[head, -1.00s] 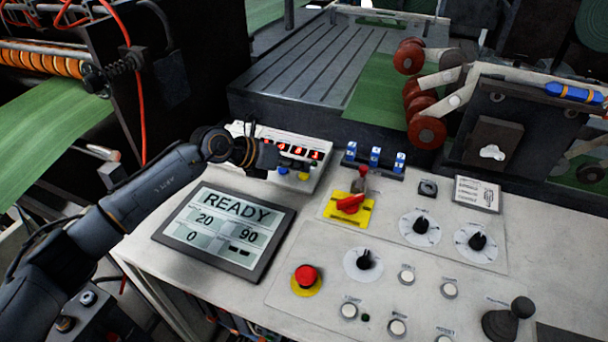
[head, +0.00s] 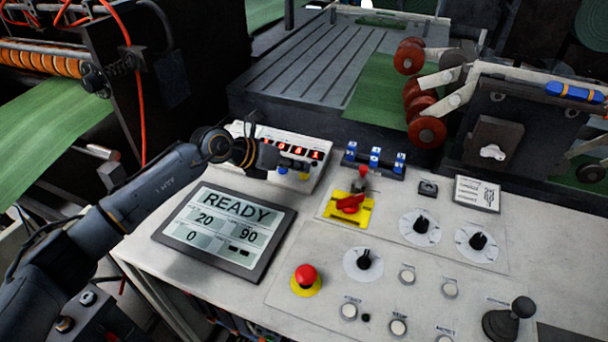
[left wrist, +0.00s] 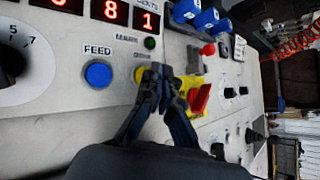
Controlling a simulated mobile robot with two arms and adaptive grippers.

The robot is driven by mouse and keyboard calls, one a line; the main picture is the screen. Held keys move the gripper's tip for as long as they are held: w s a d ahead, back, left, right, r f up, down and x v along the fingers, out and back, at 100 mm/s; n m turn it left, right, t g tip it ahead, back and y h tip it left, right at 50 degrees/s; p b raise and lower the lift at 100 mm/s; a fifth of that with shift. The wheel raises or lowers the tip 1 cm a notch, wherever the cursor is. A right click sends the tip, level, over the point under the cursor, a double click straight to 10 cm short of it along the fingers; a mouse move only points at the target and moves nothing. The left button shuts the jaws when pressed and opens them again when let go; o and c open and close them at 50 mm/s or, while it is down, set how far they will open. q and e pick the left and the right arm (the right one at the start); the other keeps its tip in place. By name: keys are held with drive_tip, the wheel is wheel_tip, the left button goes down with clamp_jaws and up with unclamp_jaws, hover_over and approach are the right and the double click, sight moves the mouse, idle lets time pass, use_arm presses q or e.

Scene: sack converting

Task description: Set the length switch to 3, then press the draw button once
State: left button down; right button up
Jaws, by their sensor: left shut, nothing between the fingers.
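My left gripper (head: 290,163) is shut and empty, just over the buttons of the white box (head: 318,180). In the left wrist view its fingertips (left wrist: 157,74) are together, right of the blue FEED button (left wrist: 98,74). Something yellow shows behind the fingers; whether they touch it, I cannot tell. A dial (left wrist: 15,60) with 5 and 7 on its plate is cut off at the left; its pointer cannot be read. Red digits (left wrist: 115,12) include 8 and 1. I cannot read which button is draw. My right gripper is not in view.
A screen (head: 222,228) reads READY, 20, 90 and 0. A red emergency button (head: 306,276), a red switch on a yellow plate (head: 357,217), black knobs (head: 421,225) and white buttons (head: 398,327) cover the panel. Blue blocks (head: 375,156) stand behind.

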use_arm(q)
drive_tip(key=shift+w+f, duration=0.1)
drive_tip(key=shift+f, duration=0.2)
